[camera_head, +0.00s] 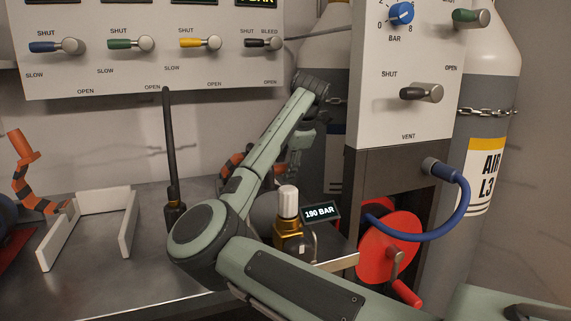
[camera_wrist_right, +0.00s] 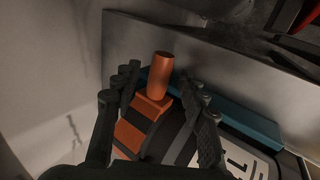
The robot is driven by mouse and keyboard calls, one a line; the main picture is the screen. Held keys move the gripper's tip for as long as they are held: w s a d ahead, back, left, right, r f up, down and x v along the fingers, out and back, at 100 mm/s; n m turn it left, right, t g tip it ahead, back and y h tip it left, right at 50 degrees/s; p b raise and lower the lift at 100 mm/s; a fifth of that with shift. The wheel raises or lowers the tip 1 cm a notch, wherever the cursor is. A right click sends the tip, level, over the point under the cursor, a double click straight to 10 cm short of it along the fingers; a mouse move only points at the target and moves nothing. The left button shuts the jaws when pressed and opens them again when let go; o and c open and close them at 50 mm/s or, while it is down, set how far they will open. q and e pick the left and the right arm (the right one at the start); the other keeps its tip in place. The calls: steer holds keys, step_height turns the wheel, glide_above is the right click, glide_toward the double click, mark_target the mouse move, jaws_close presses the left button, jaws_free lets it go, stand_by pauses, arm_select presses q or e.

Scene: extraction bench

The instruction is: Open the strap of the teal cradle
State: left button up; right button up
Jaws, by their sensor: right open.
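In the right wrist view, the teal cradle (camera_wrist_right: 248,122) shows as a teal rail beside a dark cylinder with a white label (camera_wrist_right: 245,158). An orange-and-black striped strap (camera_wrist_right: 131,136) lies across the cylinder and ends in an upright orange handle (camera_wrist_right: 161,72). My right gripper (camera_wrist_right: 163,92) is open, with one finger on each side of the handle; I cannot tell whether either touches it. In the head view, my right gripper (camera_head: 300,150) is at the back of the bench, and part of the striped strap (camera_head: 232,165) shows behind my arm. The cradle is mostly hidden there. My left gripper is out of view.
A valve panel (camera_head: 150,60) hangs above the bench. A white empty bracket (camera_head: 92,225) and another orange-black strap (camera_head: 24,178), standing raised, are at left. A brass valve (camera_head: 288,235) with a 190 BAR display (camera_head: 320,211) and a red reel (camera_head: 385,255) are near my arm.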

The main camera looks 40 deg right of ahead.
steer(key=shift+c, duration=0.4)
jaws_close()
steer(key=shift+r, duration=0.1)
